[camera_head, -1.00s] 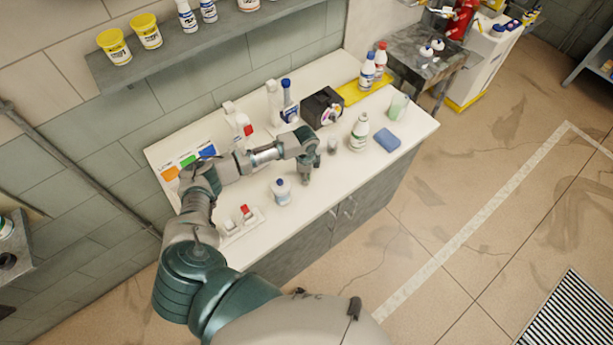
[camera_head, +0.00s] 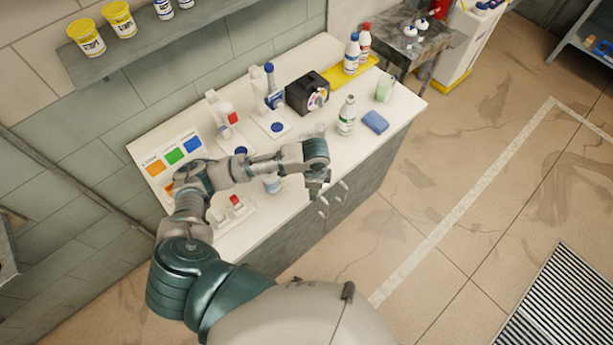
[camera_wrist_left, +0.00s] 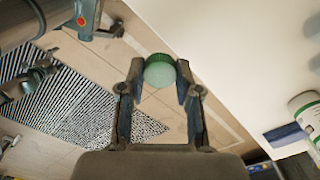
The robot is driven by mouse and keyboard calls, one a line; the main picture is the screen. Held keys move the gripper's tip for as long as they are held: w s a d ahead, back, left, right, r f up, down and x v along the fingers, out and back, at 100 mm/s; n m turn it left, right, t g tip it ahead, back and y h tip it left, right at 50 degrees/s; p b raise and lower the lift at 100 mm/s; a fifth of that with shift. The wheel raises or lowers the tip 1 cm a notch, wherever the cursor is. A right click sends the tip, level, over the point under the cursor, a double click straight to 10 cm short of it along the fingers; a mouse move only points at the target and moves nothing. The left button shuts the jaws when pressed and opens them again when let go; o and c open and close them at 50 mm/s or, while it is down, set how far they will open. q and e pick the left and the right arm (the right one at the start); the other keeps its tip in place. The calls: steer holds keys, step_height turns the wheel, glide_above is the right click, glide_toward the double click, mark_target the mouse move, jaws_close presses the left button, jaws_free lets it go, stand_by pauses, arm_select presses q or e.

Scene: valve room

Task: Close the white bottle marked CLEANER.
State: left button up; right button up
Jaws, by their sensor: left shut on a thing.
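A white bottle with a green label (camera_head: 346,116) stands upright on the counter, left of the blue sponge; its lettering is too small to read. Its side also shows at the right edge of the left wrist view (camera_wrist_left: 305,104). My left gripper (camera_head: 316,191) is over the counter's front edge, apart from the bottle and nearer to me. In the left wrist view, its fingers (camera_wrist_left: 160,82) are shut on a round green cap (camera_wrist_left: 160,71). In the head view the cap cannot be made out.
The blue sponge (camera_head: 375,122) and a greenish cup (camera_head: 384,88) are beside the bottle. A small clear vessel (camera_head: 320,129) is left of it. A black box (camera_head: 307,93) and several bottles stand behind.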

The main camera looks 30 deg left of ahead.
arm_select(q)
steer(key=shift+s+d+r, duration=0.1)
steer(key=shift+s+d, duration=0.3)
steer(key=shift+d, duration=0.05)
steer(key=shift+w+r+n, duration=0.1)
steer(key=shift+w+n, duration=0.15)
steer(key=shift+n, duration=0.15)
steer(key=w+a+r+n+b, duration=0.2)
steer(key=w+r+n, duration=0.4)
steer(key=n, duration=0.7)
steer(key=shift+w+r+b, duration=0.25)
steer(key=shift+r+b, duration=0.05)
steer(key=shift+b, duration=0.45)
steer(key=shift+a, duration=0.1)
